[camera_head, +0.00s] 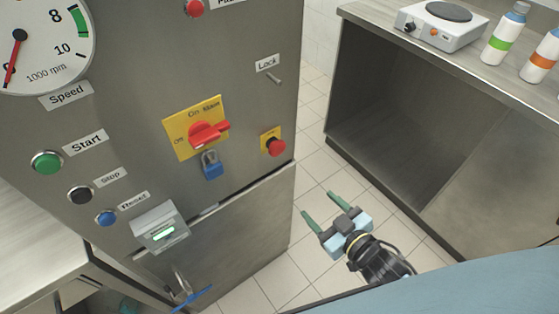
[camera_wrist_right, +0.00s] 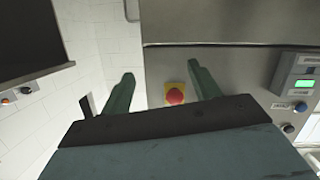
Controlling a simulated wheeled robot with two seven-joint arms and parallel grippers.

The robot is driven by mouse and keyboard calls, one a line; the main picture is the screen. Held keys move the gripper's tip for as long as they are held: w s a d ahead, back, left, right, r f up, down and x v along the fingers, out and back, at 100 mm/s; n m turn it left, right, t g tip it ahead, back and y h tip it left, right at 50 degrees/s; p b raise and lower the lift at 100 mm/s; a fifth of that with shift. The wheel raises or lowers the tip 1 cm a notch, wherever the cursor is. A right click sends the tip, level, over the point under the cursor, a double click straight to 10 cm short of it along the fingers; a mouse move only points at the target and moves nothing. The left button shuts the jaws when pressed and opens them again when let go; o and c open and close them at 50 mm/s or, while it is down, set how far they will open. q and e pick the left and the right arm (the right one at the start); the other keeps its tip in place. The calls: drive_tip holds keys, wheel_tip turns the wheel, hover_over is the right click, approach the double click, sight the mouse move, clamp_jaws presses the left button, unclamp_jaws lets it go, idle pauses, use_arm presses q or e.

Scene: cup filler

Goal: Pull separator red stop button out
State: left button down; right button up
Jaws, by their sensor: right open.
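A red mushroom stop button (camera_head: 276,147) sits on a small yellow plate (camera_head: 266,135) near the right edge of the upright steel panel. I cannot tell from its depth whether it is pressed in or out. My right gripper (camera_head: 319,203) is open and empty, apart from the button, below and to the right of it in the head view. In the right wrist view, the red button (camera_wrist_right: 175,95) shows beyond the gap between the green fingers (camera_wrist_right: 160,70), closer to the right-hand finger.
A red rotary switch (camera_head: 208,133) with a blue padlock (camera_head: 211,167) is left of the button. A lit display box (camera_head: 160,228) juts from the panel lower left. A steel bench (camera_head: 470,150) stands right, with floor between.

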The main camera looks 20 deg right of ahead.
drive_tip(key=n+t+y+b, duration=0.1)
drive_tip(key=t+y, duration=0.1)
approach(280, 152)
drive_tip(key=v, duration=0.3)
drive_tip(key=b+x, duration=0.1)
drive_tip(key=x, duration=1.1)
drive_tip(key=shift+w+a, duration=0.2)
drive_tip(key=shift+w, duration=0.35)
use_arm(q)
drive_tip(key=w, duration=0.2)
drive_tip(key=w+f, duration=0.1)
drive_tip(key=w, duration=0.1)
drive_tip(key=shift+w+a, duration=0.1)
drive_tip(key=shift+w, duration=0.1)
drive_tip(key=shift+s, duration=0.2)
use_arm(e)
drive_tip(key=shift+c, duration=0.4)
